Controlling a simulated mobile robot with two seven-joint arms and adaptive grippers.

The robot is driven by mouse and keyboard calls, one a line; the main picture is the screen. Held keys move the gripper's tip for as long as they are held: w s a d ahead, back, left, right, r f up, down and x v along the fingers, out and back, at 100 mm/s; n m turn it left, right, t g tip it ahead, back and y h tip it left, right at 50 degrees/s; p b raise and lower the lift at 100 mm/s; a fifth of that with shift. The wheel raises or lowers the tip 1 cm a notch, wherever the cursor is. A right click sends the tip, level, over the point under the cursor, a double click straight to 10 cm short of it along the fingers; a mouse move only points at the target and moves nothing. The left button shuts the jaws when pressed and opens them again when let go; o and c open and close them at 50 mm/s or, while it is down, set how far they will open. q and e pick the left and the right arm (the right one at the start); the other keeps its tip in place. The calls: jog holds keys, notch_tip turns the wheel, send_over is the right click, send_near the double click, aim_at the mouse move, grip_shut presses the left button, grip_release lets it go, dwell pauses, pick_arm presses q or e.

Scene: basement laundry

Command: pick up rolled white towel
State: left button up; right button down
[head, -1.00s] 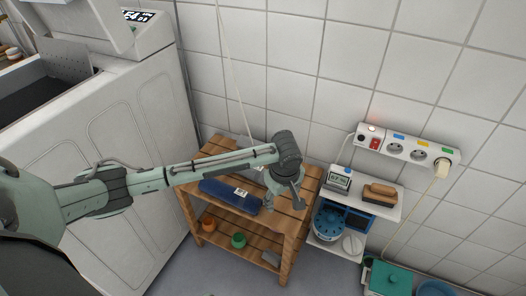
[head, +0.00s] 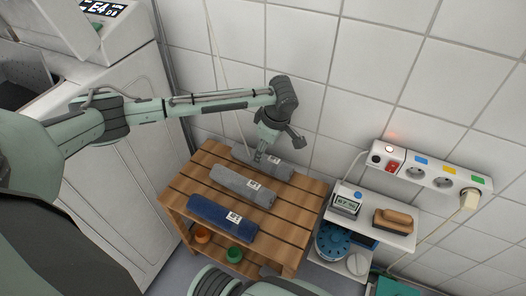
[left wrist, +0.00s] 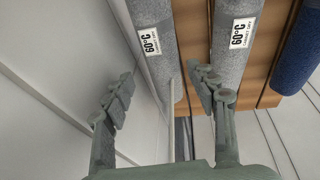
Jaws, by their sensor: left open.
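No towel in view looks clearly white. Three rolled towels lie on the top of a wooden slatted shelf: a dark blue one (head: 222,217) at the front, a grey one (head: 243,186) in the middle, and another grey one (head: 272,166) at the back by the wall. Both grey rolls show "60°C" labels in the left wrist view, the back one (left wrist: 154,45) and the middle one (left wrist: 236,40). My left gripper (left wrist: 162,82) is open and empty, its fingers to either side of the back grey roll's near end. In the head view it partly hides that roll. My right gripper is not seen.
The wooden shelf (head: 293,222) stands against the tiled wall, beside a white washing machine (head: 120,150). Orange (head: 202,236) and green (head: 234,255) items sit on its lower level. At right are a small shelf with a brush (head: 393,221) and a power strip (head: 428,172).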

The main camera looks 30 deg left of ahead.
pick_arm(q)
jog(key=shift+a+f, duration=0.1)
jog(key=shift+f, duration=0.4)
jog(key=b+x, duration=0.1)
jog(key=x, duration=0.4)
jog(key=shift+f, duration=0.3)
jog(key=shift+w+f, duration=0.15)
jog(key=shift+f, duration=0.2)
jog(key=c, duration=0.9)
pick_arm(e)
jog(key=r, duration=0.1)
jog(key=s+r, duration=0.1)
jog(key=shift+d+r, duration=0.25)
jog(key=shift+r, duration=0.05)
